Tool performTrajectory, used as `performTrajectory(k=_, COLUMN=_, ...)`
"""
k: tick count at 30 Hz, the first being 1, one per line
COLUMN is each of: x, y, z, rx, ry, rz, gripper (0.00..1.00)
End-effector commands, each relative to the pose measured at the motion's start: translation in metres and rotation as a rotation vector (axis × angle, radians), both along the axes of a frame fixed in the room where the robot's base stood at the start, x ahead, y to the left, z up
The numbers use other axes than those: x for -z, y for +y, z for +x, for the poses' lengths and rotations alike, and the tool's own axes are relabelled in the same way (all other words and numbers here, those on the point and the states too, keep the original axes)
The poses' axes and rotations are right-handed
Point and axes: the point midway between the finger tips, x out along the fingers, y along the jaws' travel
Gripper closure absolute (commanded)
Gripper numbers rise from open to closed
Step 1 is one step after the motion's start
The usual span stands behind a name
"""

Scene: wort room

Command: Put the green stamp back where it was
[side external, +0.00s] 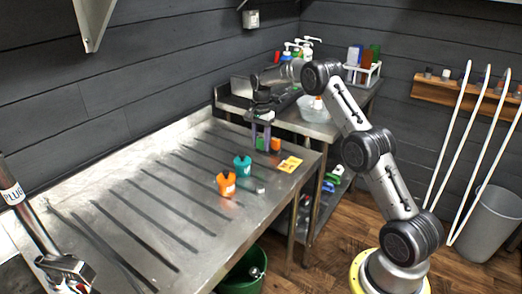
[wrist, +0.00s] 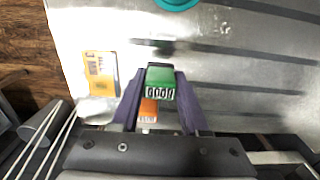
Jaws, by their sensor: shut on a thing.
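The green stamp (wrist: 160,82) is between the purple fingertips of my gripper (wrist: 155,88), which is shut on it. A pale band with dark marks shows on its near side. In the side view my gripper (side external: 261,136) points down over the far end of the metal table, and the green stamp (side external: 261,144) shows partly behind a finger. I cannot tell exactly how high it is above the table.
A yellow card (side external: 290,164) lies right of my gripper on the table (side external: 150,190). A teal cup-like object (side external: 242,167) and an orange one (side external: 226,185) stand nearer the camera. The grooved left part of the table is clear.

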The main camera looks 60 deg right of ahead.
Motion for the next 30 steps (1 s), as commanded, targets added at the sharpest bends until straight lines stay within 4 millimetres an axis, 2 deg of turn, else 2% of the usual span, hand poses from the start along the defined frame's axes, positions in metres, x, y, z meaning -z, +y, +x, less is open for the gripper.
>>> performTrajectory(k=7, x=0.031, y=-0.001, z=0.001, rx=0.0, ry=0.002, rz=0.001, gripper=0.91)
performTrajectory(k=19, x=0.036, y=-0.001, z=0.001, rx=0.0, ry=0.001, rz=0.0, gripper=0.91)
performTrajectory(k=20, x=0.036, y=-0.001, z=0.001, rx=0.0, ry=0.0, rz=0.0, gripper=0.5)
performTrajectory(k=21, x=0.036, y=-0.001, z=0.001, rx=0.0, ry=0.001, rz=0.0, gripper=0.43)
performTrajectory(k=24, x=0.036, y=-0.001, z=0.001, rx=0.0, ry=0.001, rz=0.0, gripper=0.26)
performTrajectory(k=30, x=0.036, y=-0.001, z=0.001, rx=0.0, ry=0.001, rz=0.001, gripper=0.26)
